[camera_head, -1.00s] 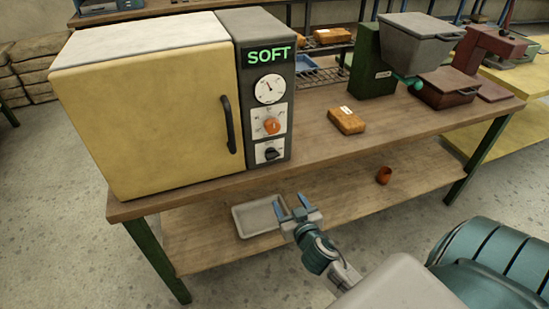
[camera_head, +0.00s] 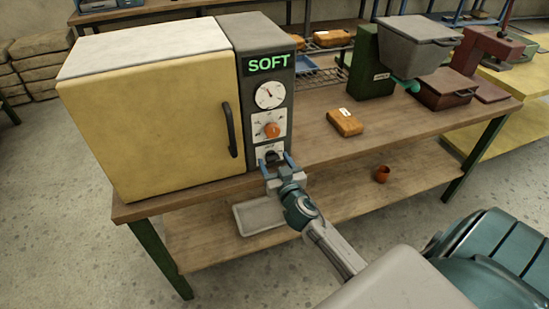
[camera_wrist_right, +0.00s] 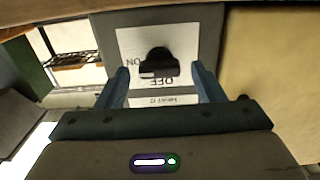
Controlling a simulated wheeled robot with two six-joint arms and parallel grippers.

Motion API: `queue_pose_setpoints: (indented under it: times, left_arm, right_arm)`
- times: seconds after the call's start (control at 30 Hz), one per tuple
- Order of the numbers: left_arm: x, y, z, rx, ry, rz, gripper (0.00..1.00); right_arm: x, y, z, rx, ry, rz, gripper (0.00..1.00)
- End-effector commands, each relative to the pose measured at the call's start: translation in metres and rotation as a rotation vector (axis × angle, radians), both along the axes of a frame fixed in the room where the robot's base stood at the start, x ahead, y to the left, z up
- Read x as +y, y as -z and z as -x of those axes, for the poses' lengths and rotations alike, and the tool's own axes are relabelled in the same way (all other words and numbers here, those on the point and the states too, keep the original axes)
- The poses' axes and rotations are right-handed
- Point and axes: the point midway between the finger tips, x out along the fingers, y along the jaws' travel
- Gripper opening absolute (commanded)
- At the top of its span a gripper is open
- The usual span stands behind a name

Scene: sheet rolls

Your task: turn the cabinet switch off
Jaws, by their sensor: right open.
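The cabinet (camera_head: 150,125) has a yellow door and a dark control panel with a lit green SOFT display. Its switch is a black knob (camera_wrist_right: 155,60) on a white plate (camera_wrist_right: 128,45) with ON and OFF lettering, upside down in the right wrist view. The knob (camera_head: 271,155) is partly hidden by my gripper in the head view. I cannot tell for sure which word it points to. My right gripper (camera_head: 277,161) is open and empty in front of the plate, with one finger on each side of the knob in view. I cannot see it touching. My left gripper is out of view.
An orange dial (camera_head: 271,131) and a round gauge (camera_head: 269,95) sit above the switch. The cabinet's black door handle (camera_head: 230,130) is left of the panel. A grey tray (camera_head: 250,222) and an orange cup (camera_head: 382,174) are on the lower shelf. An orange block (camera_head: 345,122) lies on the bench.

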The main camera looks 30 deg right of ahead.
Motion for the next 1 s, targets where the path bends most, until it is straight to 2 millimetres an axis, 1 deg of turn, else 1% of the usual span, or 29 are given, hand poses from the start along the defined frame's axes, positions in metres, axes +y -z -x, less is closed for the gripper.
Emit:
queue_pose_setpoints:
  times: [0.1, 0.37, 0.47, 0.5, 0.6, 0.83, 1.0]
  left_arm:
    - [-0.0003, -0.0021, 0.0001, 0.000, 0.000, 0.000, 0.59]
    - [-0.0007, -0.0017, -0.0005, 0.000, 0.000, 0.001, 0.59]
    - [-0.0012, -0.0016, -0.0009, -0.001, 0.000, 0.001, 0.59]
    - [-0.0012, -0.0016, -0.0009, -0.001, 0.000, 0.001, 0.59]
    - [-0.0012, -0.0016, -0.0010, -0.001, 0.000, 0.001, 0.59]
    - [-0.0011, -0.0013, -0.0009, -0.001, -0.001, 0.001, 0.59]
    - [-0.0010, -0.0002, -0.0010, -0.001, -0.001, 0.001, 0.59]
  right_arm:
    - [-0.0013, 0.0000, -0.0060, 0.001, 0.000, 0.000, 0.62]
    - [-0.0015, 0.0005, -0.0070, 0.000, -0.001, 0.000, 0.62]
    - [-0.0015, 0.0005, -0.0068, 0.000, -0.001, 0.001, 0.44]
    - [-0.0015, 0.0005, -0.0068, 0.000, -0.001, 0.001, 0.36]
    - [-0.0014, 0.0005, -0.0069, 0.000, -0.001, 0.000, 0.17]
    - [-0.0013, 0.0006, -0.0068, 0.003, -0.001, 0.012, 0.17]
    - [-0.0012, 0.0009, -0.0068, 0.015, 0.000, 0.061, 0.17]
